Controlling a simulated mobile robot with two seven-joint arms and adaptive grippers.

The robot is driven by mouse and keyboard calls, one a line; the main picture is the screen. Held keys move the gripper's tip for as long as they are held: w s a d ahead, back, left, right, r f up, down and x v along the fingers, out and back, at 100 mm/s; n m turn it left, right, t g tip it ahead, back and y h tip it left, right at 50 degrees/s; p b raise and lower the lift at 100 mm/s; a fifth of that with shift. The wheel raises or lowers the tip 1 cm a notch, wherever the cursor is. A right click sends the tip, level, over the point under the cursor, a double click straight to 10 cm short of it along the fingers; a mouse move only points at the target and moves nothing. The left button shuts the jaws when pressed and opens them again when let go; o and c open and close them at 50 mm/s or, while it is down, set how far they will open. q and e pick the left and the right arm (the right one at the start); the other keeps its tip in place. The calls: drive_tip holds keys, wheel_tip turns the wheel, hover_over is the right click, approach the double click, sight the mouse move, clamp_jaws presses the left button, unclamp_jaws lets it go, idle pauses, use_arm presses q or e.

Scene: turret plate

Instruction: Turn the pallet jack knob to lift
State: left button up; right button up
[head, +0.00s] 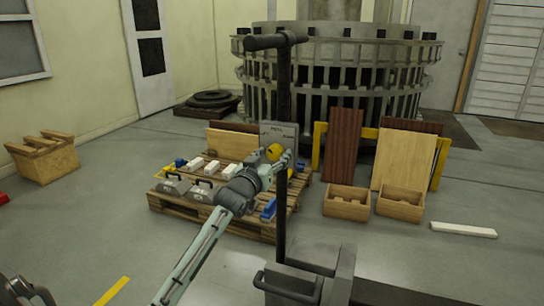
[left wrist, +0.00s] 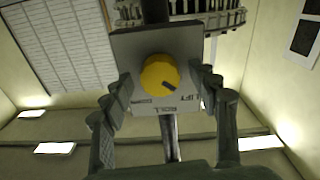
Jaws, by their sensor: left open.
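The yellow knob (head: 273,152) sits on a grey plate (head: 279,131) on the pallet jack's dark upright post (head: 284,85). In the left wrist view the knob (left wrist: 158,74) has a dark pointer mark aimed down and right, towards the LIFT label. ROLL and DOWN labels are also on the plate (left wrist: 190,45). My left gripper (head: 283,160) is at the plate. In the left wrist view its fingers (left wrist: 165,82) are open, one on each side of the knob, with visible gaps. Contact cannot be seen. My right gripper is not in view.
A wooden pallet (head: 220,222) with toolboxes and blocks stands behind the post. Wooden crates (head: 347,203) and leaning boards (head: 403,160) are to the right. A white bar (head: 463,230) lies on the floor. The left floor is mostly clear.

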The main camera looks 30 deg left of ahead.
use_arm(q)
drive_tip(key=v, duration=1.2)
